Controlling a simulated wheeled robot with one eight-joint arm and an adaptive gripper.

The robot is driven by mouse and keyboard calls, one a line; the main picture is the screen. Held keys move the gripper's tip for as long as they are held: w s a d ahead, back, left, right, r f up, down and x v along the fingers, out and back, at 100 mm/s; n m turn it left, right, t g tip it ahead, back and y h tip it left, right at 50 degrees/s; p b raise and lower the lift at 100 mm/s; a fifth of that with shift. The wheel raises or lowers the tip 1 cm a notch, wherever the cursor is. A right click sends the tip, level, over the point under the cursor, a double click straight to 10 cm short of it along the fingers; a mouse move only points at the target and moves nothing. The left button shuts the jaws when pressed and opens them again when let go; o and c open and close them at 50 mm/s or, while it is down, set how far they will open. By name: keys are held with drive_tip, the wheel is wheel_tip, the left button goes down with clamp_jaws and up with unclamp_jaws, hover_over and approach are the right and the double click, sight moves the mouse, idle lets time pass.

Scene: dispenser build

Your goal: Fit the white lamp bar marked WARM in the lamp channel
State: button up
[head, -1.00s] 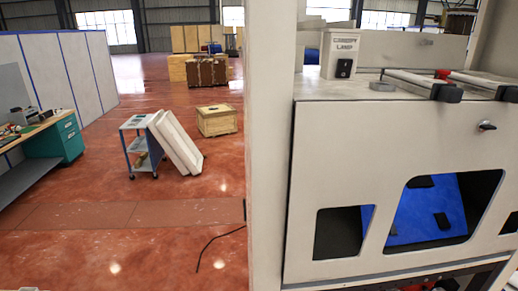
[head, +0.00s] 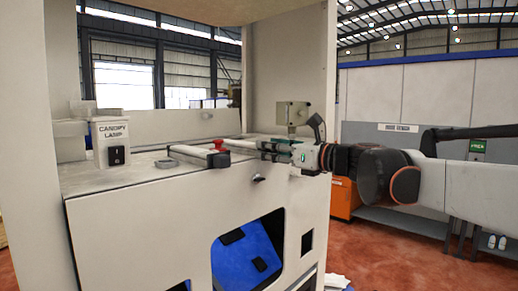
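Two pale bars lie on top of the white cabinet: a nearer bar (head: 199,151) and a farther bar (head: 240,144). I cannot read any marking on them, so I cannot tell which is WARM. My gripper (head: 272,149) reaches in from the right, level with the cabinet top. Its dark fingers are at the right end of the farther bar, but whether they are open or closed on it is too small to tell. I cannot pick out the lamp channel; the canopy's underside (head: 175,6) shows only as a strip at the top.
A box labelled CANOPY LAMP (head: 112,143) with a black switch stands at the cabinet's left. A red knob (head: 219,145) and a grey disc (head: 166,163) are on top. Upright posts flank the cabinet (head: 150,225). An orange unit (head: 344,197) stands behind my arm.

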drive_tip(key=c, duration=0.8)
drive_tip(key=shift+r, duration=0.2)
drive_tip(key=shift+r+p, duration=1)
drive_tip(key=shift+r, duration=0.35)
drive_tip(key=shift+s+d, duration=0.1)
